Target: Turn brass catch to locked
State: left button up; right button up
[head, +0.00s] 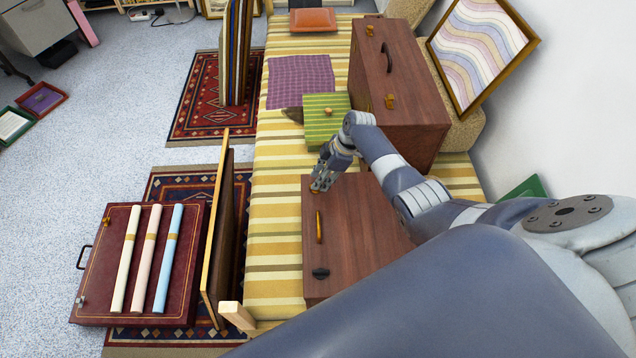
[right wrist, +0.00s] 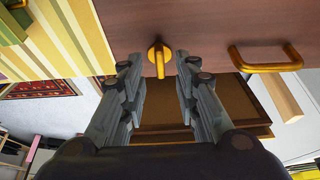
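The brass catch (right wrist: 159,56) shows in the right wrist view on the face of a brown wooden case, with a round base and a short lever pointing down in the picture. My right gripper (right wrist: 153,64) is open, with one finger on each side of the catch and gaps showing. In the head view my right gripper (head: 321,184) is at the far end of the case (head: 365,235) and hides the catch. A brass handle (head: 319,227) and a dark catch (head: 320,273) are on the same case. My left gripper is not in view.
The case lies on a yellow striped daybed (head: 275,240). A larger brown case (head: 402,75) and a green striped box (head: 322,128) stand beyond it. A framed print (head: 480,45) leans at the right. A maroon case (head: 105,280) bearing rolled tubes lies at the left.

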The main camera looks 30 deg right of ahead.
jog(key=shift+b+x, duration=0.35)
jog(key=shift+x, duration=1)
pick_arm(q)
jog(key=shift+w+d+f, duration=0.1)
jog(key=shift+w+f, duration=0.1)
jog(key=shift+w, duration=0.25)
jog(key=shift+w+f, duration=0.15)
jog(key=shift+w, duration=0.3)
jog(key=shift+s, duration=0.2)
pick_arm(e)
grip_shut()
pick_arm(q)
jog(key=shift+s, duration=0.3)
